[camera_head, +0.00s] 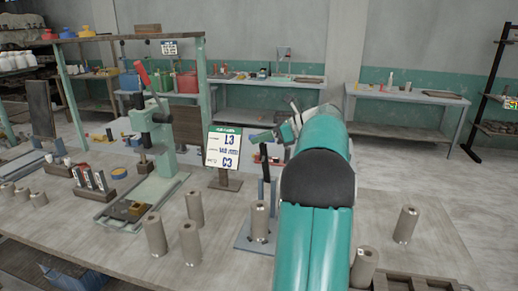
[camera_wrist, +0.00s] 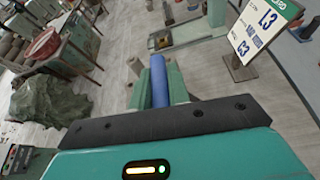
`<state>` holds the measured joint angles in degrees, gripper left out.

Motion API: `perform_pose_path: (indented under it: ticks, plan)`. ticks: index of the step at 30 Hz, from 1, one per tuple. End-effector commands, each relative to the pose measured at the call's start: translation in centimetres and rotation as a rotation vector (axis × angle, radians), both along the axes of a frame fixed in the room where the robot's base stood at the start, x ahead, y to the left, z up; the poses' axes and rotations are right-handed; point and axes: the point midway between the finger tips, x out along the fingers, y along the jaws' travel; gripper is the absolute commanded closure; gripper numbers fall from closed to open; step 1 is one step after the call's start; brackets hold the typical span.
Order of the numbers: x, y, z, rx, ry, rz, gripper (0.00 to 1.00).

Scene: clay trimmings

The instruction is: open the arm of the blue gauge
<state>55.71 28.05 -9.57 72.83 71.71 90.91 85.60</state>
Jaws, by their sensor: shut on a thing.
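My gripper (camera_wrist: 158,85) is shut on a blue bar (camera_wrist: 158,70), which lies between its two green fingers in the wrist view. The bar looks like part of the blue gauge; its far end and joint are not clear. In the head view my gripper (camera_head: 262,137) is at the end of my teal arm, above the gauge's upright (camera_head: 266,192). The gauge's blue-grey base plate (camera_head: 243,241) rests on the table, with a grey clay cylinder (camera_head: 260,222) upright on it. My arm hides part of the gauge's right side.
A sign reading L3 and C3 (camera_head: 222,148) stands left of the gauge. A green press with a red handle (camera_head: 150,130) is further left. Several clay cylinders (camera_head: 190,243) stand on the table (camera_head: 100,238). A dark wooden tray (camera_head: 425,284) is at the front right.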

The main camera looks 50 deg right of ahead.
Motion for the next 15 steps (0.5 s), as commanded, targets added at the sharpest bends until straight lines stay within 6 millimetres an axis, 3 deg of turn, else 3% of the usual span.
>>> perform_pose_path:
  ticks: [15]
  plan:
    - [0.26,-1.02,-0.24,0.004,0.011,-0.008,1.0]
